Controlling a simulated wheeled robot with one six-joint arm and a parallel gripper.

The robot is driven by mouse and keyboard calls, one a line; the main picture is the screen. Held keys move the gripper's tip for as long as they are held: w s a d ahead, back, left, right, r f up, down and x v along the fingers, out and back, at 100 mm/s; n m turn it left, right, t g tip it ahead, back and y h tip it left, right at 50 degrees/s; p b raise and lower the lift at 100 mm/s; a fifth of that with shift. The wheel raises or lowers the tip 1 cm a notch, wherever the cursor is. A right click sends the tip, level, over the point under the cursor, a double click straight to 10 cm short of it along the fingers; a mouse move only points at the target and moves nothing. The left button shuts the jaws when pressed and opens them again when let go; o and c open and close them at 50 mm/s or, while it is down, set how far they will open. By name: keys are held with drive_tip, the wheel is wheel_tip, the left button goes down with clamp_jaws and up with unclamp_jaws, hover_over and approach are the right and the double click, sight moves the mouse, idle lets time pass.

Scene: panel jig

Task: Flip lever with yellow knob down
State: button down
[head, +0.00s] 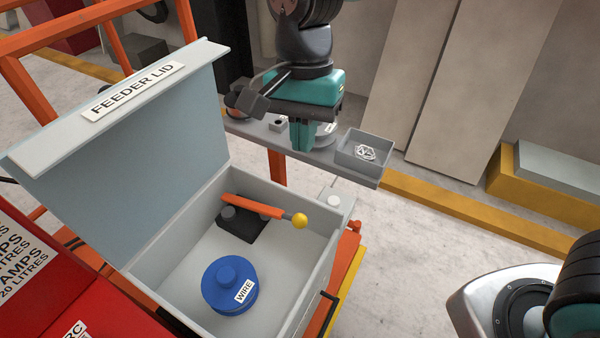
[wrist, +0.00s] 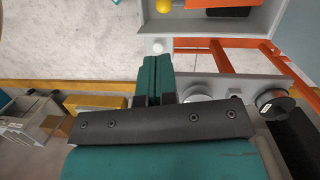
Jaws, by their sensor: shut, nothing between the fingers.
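The lever is an orange bar (head: 252,207) with a yellow knob (head: 300,221) at its right end. It is mounted on a dark block (head: 241,230) inside the open grey feeder box (head: 180,278). From this angle I cannot tell its exact tilt. In the wrist view the knob (wrist: 164,5) and part of the orange bar (wrist: 208,3) show at the top edge. My gripper (head: 302,148) points down over the grey shelf behind the box, apart from the lever. Its teal fingers are together and empty, as the wrist view (wrist: 155,68) also shows.
The raised feeder lid (head: 125,130) stands at the box's left. A blue wire spool (head: 229,285) sits in the box. The grey shelf (head: 352,177) carries a small tray (head: 363,152) and other small parts close around my gripper. Open floor lies right of the box.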

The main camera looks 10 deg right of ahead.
drive_tip(key=m, duration=0.1)
drive_tip(key=p, duration=0.3)
approach(299, 215)
drive_tip(key=x, duration=0.7)
drive_tip(key=shift+f, duration=0.3)
